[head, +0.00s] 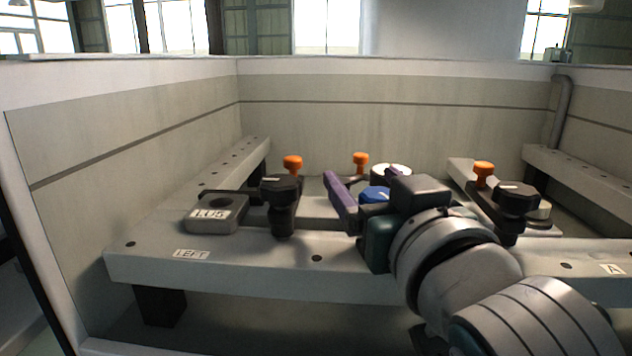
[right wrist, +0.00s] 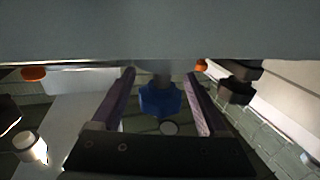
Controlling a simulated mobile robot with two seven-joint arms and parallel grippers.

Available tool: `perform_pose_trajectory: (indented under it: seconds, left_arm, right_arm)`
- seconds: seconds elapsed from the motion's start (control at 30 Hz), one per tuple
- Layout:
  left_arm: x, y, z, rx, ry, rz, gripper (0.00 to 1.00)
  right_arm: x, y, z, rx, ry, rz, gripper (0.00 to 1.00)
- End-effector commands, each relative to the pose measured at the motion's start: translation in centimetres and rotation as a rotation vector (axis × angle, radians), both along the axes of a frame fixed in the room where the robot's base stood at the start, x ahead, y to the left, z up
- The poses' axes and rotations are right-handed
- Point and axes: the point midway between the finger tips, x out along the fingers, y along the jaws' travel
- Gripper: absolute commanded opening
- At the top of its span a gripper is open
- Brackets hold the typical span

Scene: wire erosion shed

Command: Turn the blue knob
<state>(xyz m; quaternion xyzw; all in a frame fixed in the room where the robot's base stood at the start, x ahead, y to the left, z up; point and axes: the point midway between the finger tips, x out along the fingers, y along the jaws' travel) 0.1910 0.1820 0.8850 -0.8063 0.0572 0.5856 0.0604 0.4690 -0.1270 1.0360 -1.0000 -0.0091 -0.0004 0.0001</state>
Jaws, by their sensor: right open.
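The blue knob (head: 374,194) sits low among the fittings on the grey bench, partly hidden by my right gripper in the head view. In the right wrist view the blue knob (right wrist: 160,99) shows between the two purple fingers, with a visible gap on each side. My right gripper (head: 361,180) is open, with one finger to either side of the knob; it also shows in the right wrist view (right wrist: 160,76). Whether the fingers are level with the knob in depth is hard to tell. My left gripper is not in view.
Black clamps with orange knobs stand left (head: 292,164), behind (head: 360,160) and right (head: 483,172) of the blue knob. A white round part (head: 391,170) is just behind it. Tall tank walls (head: 380,125) enclose the bench.

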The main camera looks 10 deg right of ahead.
Motion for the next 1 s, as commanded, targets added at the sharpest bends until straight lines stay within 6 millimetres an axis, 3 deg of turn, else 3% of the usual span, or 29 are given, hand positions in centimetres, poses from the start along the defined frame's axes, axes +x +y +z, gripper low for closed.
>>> perform_pose_trajectory:
  seconds: [0.17, 0.83, 1.0]
  left_arm:
    - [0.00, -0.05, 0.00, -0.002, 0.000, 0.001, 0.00]
    - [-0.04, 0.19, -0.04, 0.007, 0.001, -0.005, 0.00]
    - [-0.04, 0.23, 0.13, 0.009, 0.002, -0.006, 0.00]
  right_arm:
    - [-0.02, -0.01, -0.02, 0.000, 0.001, 0.000, 0.76]
    - [-0.05, 0.00, -0.04, 0.000, 0.001, 0.000, 0.01]
    - [-0.04, 0.02, 0.05, -0.001, 0.001, 0.004, 0.00]
